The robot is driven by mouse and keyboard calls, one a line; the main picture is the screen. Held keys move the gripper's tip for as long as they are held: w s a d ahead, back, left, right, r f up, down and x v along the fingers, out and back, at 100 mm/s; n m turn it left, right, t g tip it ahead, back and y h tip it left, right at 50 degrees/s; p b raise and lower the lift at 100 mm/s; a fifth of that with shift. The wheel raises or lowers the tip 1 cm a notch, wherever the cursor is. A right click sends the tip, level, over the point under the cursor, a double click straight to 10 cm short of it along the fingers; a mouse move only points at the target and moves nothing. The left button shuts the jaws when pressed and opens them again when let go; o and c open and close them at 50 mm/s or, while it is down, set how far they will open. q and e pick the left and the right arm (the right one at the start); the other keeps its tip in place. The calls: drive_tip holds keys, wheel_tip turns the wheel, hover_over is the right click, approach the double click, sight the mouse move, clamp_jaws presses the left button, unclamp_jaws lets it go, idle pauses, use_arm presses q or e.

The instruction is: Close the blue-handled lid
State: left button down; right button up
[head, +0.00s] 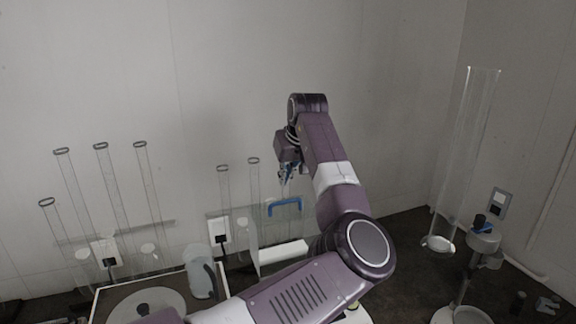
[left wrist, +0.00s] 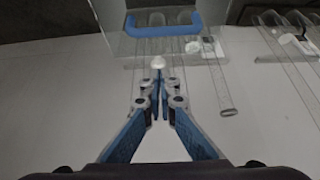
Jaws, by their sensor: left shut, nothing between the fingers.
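The lid (head: 273,230) is a clear panel with a blue handle (head: 285,206), in the middle of the head view. It looks raised, but its exact angle is hard to tell. In the left wrist view the blue handle (left wrist: 165,28) lies across the top, on the clear panel (left wrist: 125,42). My left gripper (head: 287,178) is just above the handle in the head view. In the left wrist view its fingertips (left wrist: 158,78) are together, empty and apart from the handle. My right gripper is not in view.
Tall clear tubes (head: 154,190) stand at the left, near the wall. A large clear column (head: 468,150) stands at the right beside a stand (head: 484,242). A clear jug (head: 201,278) and a round plate (head: 147,303) are at the lower left. Dark counter shows at the right.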

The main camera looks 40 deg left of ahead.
sight(287, 211)
use_arm(q)
drive_tip(key=p+x, duration=0.1)
drive_tip(key=x, duration=0.2)
drive_tip(key=shift+w+a+f, duration=0.15)
drive_tip(key=shift+a+f, duration=0.05)
drive_tip(key=shift+f, duration=0.1)
drive_tip(key=s+d, duration=0.1)
drive_tip(key=d, duration=0.1)
drive_tip(key=s+d+p, duration=0.1)
drive_tip(key=shift+d, duration=0.35)
drive_tip(key=shift+d+f, duration=0.1)
drive_tip(key=shift+f, duration=0.05)
drive_tip(key=shift+a+f, duration=0.2)
drive_tip(key=shift+a, duration=0.05)
drive_tip(key=shift+d, duration=0.1)
